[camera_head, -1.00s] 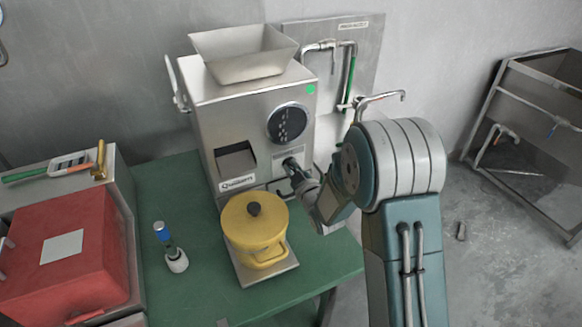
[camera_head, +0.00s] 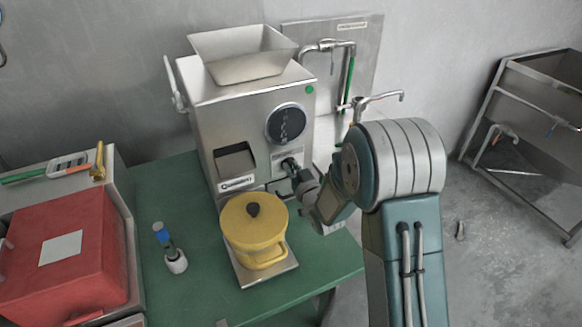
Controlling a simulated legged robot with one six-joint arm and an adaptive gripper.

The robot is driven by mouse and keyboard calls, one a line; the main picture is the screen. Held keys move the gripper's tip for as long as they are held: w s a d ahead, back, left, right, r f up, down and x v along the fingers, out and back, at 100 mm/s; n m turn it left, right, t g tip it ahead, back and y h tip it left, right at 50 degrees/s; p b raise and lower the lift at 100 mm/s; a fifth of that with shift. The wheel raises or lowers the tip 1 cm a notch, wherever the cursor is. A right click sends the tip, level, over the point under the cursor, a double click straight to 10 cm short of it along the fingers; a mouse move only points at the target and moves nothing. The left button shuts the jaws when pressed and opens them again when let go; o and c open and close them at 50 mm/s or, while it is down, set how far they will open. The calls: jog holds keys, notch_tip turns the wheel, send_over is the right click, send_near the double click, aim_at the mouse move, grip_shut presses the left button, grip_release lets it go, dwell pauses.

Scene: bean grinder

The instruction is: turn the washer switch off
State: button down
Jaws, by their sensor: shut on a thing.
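The steel machine (camera_head: 236,128) stands on the green table, with a round dark dial (camera_head: 286,123) on its front. The indicator light (camera_head: 309,90) near its top right corner is dull dark green. My gripper (camera_head: 290,165) is at the lower right of the machine's front, below the dial and beside a small label. It is shut on the washer switch there. The fingers and wrist hide most of the switch, so its exact position cannot be told.
A yellow lidded pot (camera_head: 254,227) stands on a plate just below my gripper. A tap (camera_head: 380,98) is behind my arm. The green table (camera_head: 205,290) has bare room in front.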

jog(key=shift+s+f, duration=0.1)
jog(key=shift+f, duration=0.2)
jog(key=c, duration=0.7)
grip_release()
jog(key=shift+r, duration=0.15)
jog(key=v, duration=1.1)
jog(key=shift+s+d, duration=0.1)
jog(key=shift+s, duration=0.3)
